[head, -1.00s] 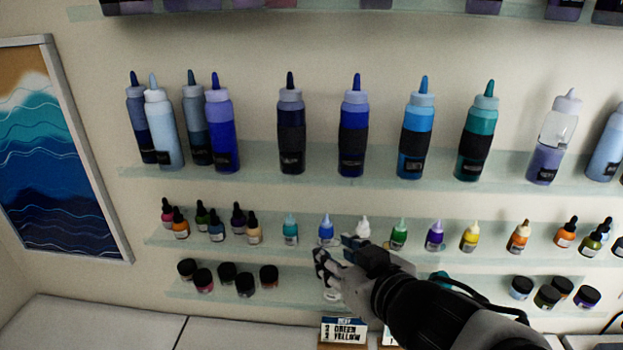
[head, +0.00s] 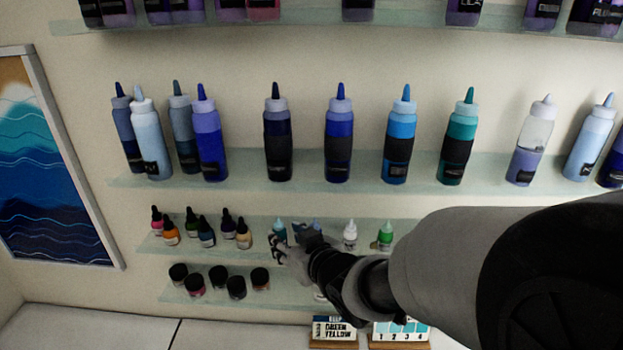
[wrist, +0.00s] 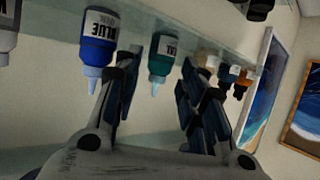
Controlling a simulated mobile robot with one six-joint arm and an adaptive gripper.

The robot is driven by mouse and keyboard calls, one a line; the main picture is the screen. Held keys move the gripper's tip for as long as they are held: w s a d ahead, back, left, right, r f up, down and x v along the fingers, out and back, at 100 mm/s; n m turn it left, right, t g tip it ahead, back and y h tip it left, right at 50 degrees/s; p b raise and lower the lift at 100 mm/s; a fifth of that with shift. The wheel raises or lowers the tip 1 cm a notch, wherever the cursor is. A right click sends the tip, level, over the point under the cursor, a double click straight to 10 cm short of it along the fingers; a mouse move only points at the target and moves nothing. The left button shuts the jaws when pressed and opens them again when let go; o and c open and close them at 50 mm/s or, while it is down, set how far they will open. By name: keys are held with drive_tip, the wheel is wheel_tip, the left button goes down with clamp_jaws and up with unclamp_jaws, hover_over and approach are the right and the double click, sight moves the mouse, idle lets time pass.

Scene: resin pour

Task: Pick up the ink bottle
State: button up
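Several small ink bottles stand in a row on the middle glass shelf. A teal ink bottle (head: 279,231) stands right at my gripper (head: 289,240) in the head view. In the wrist view, which is upside down, the teal bottle (wrist: 161,58) shows in the gap between my spread fingers (wrist: 156,92), apparently beyond the tips and not gripped. A blue ink bottle (wrist: 98,45) stands just outside the left finger; in the head view my gripper mostly hides it. My gripper is open and empty. Whether a finger touches a bottle I cannot tell.
A white bottle (head: 350,234) and a green bottle (head: 386,236) stand to the right. Dropper bottles (head: 207,231) stand to the left. Dark jars (head: 236,288) sit on the shelf below, and large squeeze bottles (head: 338,135) above. My arm hides the right side.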

sight(282, 235)
drive_tip(key=x, duration=0.5)
drive_tip(key=shift+w+a+f, duration=0.1)
drive_tip(key=shift+c, duration=0.6)
drive_tip(key=c, duration=0.7)
